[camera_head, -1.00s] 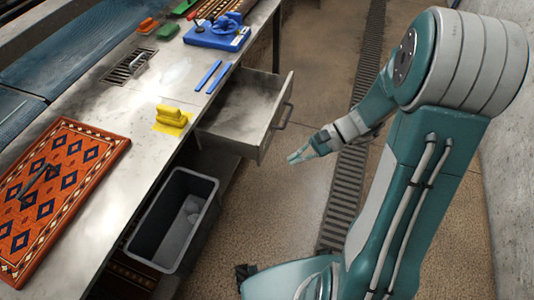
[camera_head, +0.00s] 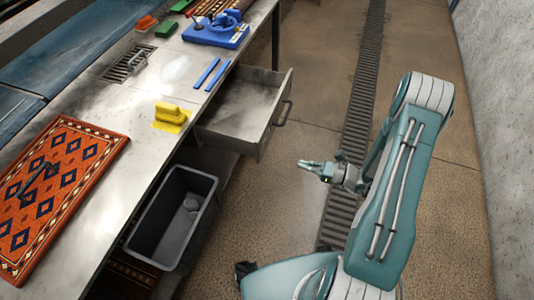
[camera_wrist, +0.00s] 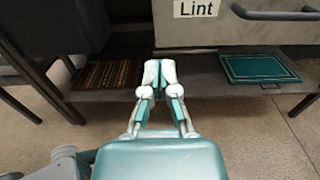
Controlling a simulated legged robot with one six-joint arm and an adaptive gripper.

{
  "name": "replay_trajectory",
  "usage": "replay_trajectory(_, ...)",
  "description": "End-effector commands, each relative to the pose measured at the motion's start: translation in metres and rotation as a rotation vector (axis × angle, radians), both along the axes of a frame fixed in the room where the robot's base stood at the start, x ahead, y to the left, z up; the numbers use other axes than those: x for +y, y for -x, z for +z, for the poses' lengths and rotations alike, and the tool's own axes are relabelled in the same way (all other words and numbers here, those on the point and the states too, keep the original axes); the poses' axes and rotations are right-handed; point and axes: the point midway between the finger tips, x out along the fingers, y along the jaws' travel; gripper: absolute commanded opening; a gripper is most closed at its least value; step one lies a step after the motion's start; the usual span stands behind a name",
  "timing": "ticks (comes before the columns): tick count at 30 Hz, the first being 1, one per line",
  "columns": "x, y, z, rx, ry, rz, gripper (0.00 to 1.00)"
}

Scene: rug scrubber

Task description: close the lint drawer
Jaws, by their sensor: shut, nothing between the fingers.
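The lint drawer (camera_head: 243,112) stands pulled out from under the metal bench, with grey lint inside and a bar handle on its front. In the wrist view, its front panel (camera_wrist: 205,37) with a "Lint" label and the dark handle (camera_wrist: 275,13) show at the top right. My gripper (camera_head: 303,163) is in front of the drawer, to the right of and below the handle in the head view, apart from it. In the wrist view my gripper (camera_wrist: 159,68) is shut and empty, its fingertips together just below the drawer front.
A metal bench (camera_head: 150,85) carries a patterned rug (camera_head: 95,150), a yellow brush (camera_head: 170,112), blue strips (camera_head: 207,74) and a blue tool stand (camera_head: 215,36). A grey bin (camera_head: 205,187) stands below. A lower shelf (camera_wrist: 200,92) holds rugs. The floor (camera_head: 330,100) right of the drawer is open.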

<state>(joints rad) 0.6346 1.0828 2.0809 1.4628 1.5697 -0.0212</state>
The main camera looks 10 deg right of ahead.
Motion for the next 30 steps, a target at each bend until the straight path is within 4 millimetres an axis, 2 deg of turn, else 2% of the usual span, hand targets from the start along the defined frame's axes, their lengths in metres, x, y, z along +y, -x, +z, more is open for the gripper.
replay_trajectory(12,0.069,-0.038,0.000,0.000,0.001,0.008,0.00)
replay_trajectory(18,0.095,-0.053,0.000,-0.001,0.002,0.006,0.00)
replay_trajectory(24,0.106,-0.060,0.000,0.000,0.001,0.004,0.00)
replay_trajectory(30,0.106,-0.060,0.000,0.000,0.001,0.003,0.00)
